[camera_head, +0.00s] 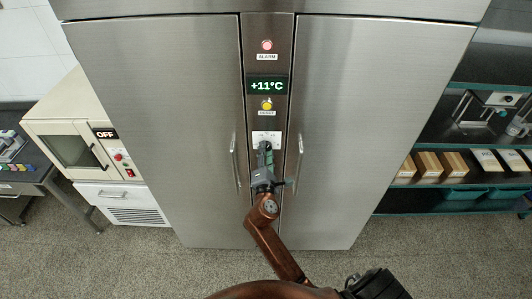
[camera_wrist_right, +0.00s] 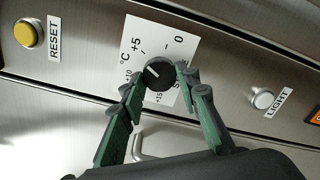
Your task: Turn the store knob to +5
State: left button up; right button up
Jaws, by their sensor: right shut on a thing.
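The store knob (camera_wrist_right: 158,73) is a round black dial on a white scale plate (camera_wrist_right: 160,32) on the steel cabinet front. Its white pointer line slants up-left in the wrist view, toward the side between the +10 and +5 marks. My right gripper (camera_wrist_right: 161,81) has its green-padded fingers closed on the knob from both sides. In the head view, my right gripper (camera_head: 265,153) reaches up to the scale plate (camera_head: 274,138) and hides most of the knob. The display (camera_head: 267,85) reads +11°C. My left gripper is out of view.
Above the knob are a yellow RESET button (camera_head: 266,105) and a pink ALARM lamp (camera_head: 267,45). A LIGHT button (camera_wrist_right: 264,99) is on the panel's other side. Door handles (camera_head: 300,158) flank the gripper. An oven (camera_head: 85,150) stands left; shelves with boxes (camera_head: 428,164) stand right.

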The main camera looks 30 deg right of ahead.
dwell(0.3)
jog(key=o, duration=1.2)
jog(key=shift+c, duration=0.2)
jog(key=v, duration=0.7)
jog(key=shift+s+a, duration=0.2)
